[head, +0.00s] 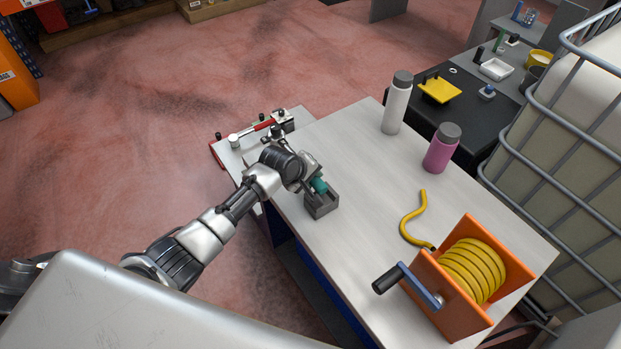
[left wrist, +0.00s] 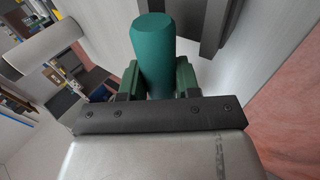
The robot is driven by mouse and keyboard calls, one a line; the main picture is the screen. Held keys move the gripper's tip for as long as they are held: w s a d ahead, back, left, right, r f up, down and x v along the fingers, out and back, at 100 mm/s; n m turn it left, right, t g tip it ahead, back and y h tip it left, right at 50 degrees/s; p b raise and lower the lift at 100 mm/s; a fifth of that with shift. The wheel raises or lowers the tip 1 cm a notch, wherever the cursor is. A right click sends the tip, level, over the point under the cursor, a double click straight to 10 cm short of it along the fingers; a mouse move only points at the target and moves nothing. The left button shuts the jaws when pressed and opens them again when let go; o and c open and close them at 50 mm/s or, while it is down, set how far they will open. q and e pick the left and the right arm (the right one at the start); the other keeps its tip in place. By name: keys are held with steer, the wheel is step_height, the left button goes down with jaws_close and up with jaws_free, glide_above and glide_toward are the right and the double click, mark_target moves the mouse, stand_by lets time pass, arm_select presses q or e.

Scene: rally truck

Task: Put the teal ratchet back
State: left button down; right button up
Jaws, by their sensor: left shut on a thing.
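The teal ratchet (head: 319,186) is at the small dark grey open-topped holder (head: 321,206) on the workbench. My left gripper (head: 312,181) is shut on the ratchet, over the holder's far-left edge. In the left wrist view the thick teal handle (left wrist: 154,48) stands between the green finger pads of my left gripper (left wrist: 158,80). The ratchet's lower end is hidden, so I cannot tell how deep it sits in the holder. My right gripper is not in view.
The light workbench (head: 350,240) carries a white bottle (head: 396,108), a pink bottle (head: 441,152) and an orange reel (head: 462,290) with yellow hose. A red-handled tool (head: 255,129) lies on a lower surface beyond my arm. The bench middle is clear. A wire-caged tank (head: 570,150) stands at right.

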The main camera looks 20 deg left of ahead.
arm_select(q)
steer(key=shift+f, duration=0.5)
steer(key=c, duration=1.1)
jaws_free()
steer(key=shift+f, duration=0.1)
steer(key=shift+s, duration=0.1)
steer(key=v, duration=1.3)
steer(key=shift+w+d+r, duration=0.15)
steer(key=shift+w+r, duration=0.15)
